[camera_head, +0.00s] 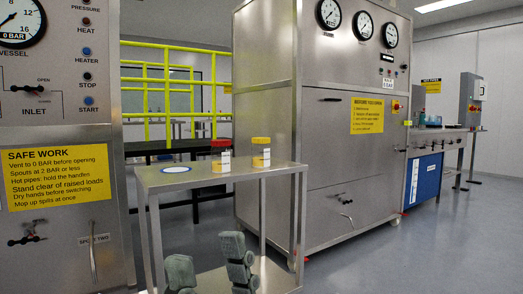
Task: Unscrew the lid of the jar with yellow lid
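The jar with the yellow lid (261,140) stands upright on a narrow steel table (210,180), near its back right. Its body is pale with a yellow band low down. The lid sits on top. My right gripper (209,263) shows at the bottom edge as two grey-green fingers spread apart, with nothing visible between them. It is in front of the table in the picture, well below the jar and apart from it. Its palm is cut off by the frame. My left gripper is not in view.
A jar with a red lid (221,143) stands left of the yellow-lidded one. A white disc with a blue rim (176,169) lies on the table's left. Steel cabinets stand left (60,250) and right (345,175). Open floor (430,250) lies at the right.

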